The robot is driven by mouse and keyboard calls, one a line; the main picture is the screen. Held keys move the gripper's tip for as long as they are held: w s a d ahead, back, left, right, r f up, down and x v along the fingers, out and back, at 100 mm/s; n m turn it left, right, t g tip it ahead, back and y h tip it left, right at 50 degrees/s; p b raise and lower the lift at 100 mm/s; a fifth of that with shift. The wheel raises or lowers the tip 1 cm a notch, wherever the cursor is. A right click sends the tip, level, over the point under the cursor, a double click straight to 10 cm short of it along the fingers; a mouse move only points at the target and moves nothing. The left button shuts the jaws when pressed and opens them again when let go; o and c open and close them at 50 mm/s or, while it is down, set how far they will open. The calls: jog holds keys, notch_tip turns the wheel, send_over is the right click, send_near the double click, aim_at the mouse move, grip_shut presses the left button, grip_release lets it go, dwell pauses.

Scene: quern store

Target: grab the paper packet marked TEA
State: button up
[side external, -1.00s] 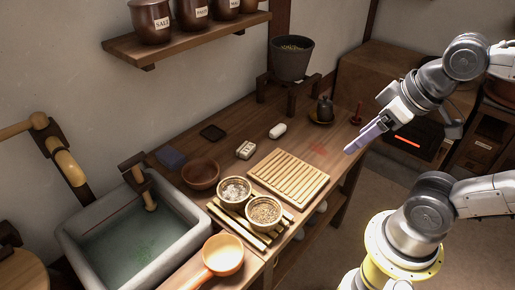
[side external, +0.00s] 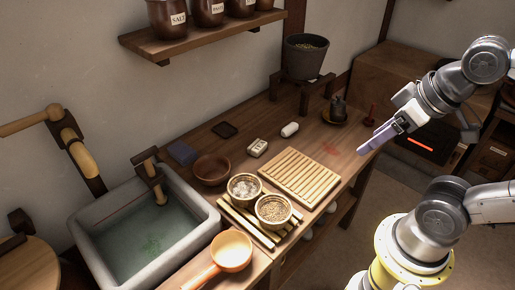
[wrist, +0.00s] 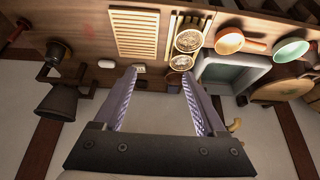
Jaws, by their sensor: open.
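A small pale packet (side external: 257,147) with dark marking lies on the wooden counter, between a dark square mat and a slatted board. The lettering is too small to read, so I cannot confirm that it says TEA. It also shows in the wrist view (wrist: 139,69), near the tip of the left finger in the picture. My gripper (side external: 363,150) is above the counter's right edge, well to the right of the packet and apart from it. In the wrist view my gripper (wrist: 160,73) has its two fingers spread, with nothing held between them.
A white roll (side external: 290,129) lies close behind the packet. Nearby are a dark mat (side external: 224,130), a brown bowl (side external: 212,170), the slatted board (side external: 300,177) and two grain bowls (side external: 244,187). A hopper (side external: 307,60) and dark pot (side external: 338,108) stand behind. The sink (side external: 85,222) is left.

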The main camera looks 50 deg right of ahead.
jog(key=o, duration=0.3)
jog(key=shift+o, duration=0.2)
